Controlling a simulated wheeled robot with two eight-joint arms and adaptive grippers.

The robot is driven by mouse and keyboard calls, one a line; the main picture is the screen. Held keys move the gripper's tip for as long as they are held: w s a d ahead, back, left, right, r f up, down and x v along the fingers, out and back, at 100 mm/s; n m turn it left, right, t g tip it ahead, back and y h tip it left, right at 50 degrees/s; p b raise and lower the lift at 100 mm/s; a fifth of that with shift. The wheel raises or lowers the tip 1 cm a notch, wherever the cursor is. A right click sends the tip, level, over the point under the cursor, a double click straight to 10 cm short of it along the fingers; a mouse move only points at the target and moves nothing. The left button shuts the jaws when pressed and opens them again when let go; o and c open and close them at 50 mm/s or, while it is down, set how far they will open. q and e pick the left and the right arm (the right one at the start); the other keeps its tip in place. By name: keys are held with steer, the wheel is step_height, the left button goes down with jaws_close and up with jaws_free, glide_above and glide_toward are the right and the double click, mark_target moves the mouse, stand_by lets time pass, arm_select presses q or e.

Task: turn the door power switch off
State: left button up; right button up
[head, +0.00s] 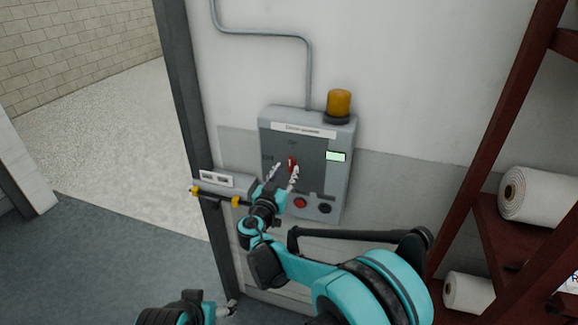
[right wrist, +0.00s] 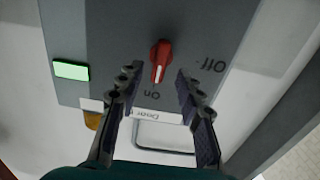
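The door power switch is a red rotary knob (head: 292,163) on a grey wall-mounted control box (head: 337,182). In the right wrist view, which is upside down, the knob (right wrist: 160,58) has its white line pointing at the "On" label (right wrist: 152,94); the "Off" label (right wrist: 213,65) is to the right. My right gripper (head: 284,174) is open in front of the box. In the right wrist view its fingers (right wrist: 158,76) are spread to either side of the knob, with visible gaps. My left gripper (head: 228,308) is low at the bottom edge; its fingers are too small to read.
The box carries a lit green display (head: 336,156), a red button (head: 300,203) and an orange beacon (head: 339,102) on top. A small panel with a yellow-ended bar (head: 215,198) is at the left. A dark red shelf (head: 492,230) with white rolls (head: 540,194) stands right.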

mark_target(290, 165)
steer(key=shift+x, duration=1.75)
jaws_close()
